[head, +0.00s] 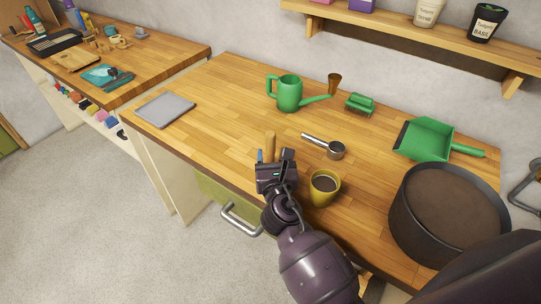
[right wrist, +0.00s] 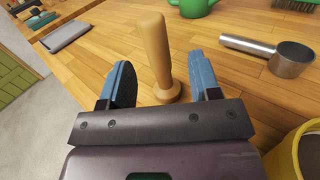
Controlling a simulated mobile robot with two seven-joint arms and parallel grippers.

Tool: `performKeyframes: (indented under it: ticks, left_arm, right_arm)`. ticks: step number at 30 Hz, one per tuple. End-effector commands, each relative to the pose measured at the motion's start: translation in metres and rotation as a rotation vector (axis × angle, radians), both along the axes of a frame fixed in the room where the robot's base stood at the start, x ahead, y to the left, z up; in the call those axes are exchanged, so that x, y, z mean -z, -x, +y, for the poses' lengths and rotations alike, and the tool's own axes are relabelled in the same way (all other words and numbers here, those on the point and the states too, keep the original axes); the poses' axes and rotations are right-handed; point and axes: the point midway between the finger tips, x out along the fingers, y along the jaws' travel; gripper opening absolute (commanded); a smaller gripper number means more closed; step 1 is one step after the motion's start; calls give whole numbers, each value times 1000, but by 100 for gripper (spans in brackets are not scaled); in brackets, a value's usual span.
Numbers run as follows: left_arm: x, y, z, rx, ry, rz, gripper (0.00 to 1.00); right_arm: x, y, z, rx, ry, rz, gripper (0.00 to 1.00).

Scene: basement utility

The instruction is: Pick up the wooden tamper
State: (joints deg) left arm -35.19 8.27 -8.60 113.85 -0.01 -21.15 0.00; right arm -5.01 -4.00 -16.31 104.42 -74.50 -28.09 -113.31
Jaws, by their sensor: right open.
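The light wooden tamper (right wrist: 157,50) stands upright on the wooden worktop, handle up on a wider round base. In the head view its handle (head: 269,144) rises just beyond my right gripper (head: 274,157). In the right wrist view my right gripper (right wrist: 160,82) is open, with its two blue-padded fingers apart on either side of the tamper's lower part. Visible gaps separate the tamper from both fingers. In the head view, the gripper hides the tamper's base. My left gripper is not in view.
A yellow mug (head: 325,186) of dark liquid stands close to the right of my gripper. A green watering can (head: 289,92), grey tablet-like slab (head: 165,109), green dustpan (head: 424,139) and large dark pot (head: 447,215) share the worktop (head: 215,120).

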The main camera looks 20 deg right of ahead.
Motion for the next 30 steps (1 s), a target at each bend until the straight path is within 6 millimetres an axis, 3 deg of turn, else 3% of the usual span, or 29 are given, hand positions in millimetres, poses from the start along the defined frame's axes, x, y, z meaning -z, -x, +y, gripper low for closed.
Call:
performKeyframes:
  ticks: [8, 18, 28, 30]
  left_arm:
    - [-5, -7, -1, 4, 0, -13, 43]
    - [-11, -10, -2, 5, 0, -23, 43]
    - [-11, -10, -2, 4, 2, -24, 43]
    - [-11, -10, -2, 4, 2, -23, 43]
  right_arm:
    - [-2, -18, -3, 1, -1, 0, 57]
    - [-7, -58, -10, 1, -1, 0, 57]
    - [-7, -63, -11, 0, -1, 1, 57]
    - [-7, -63, -11, 0, -1, 1, 46]
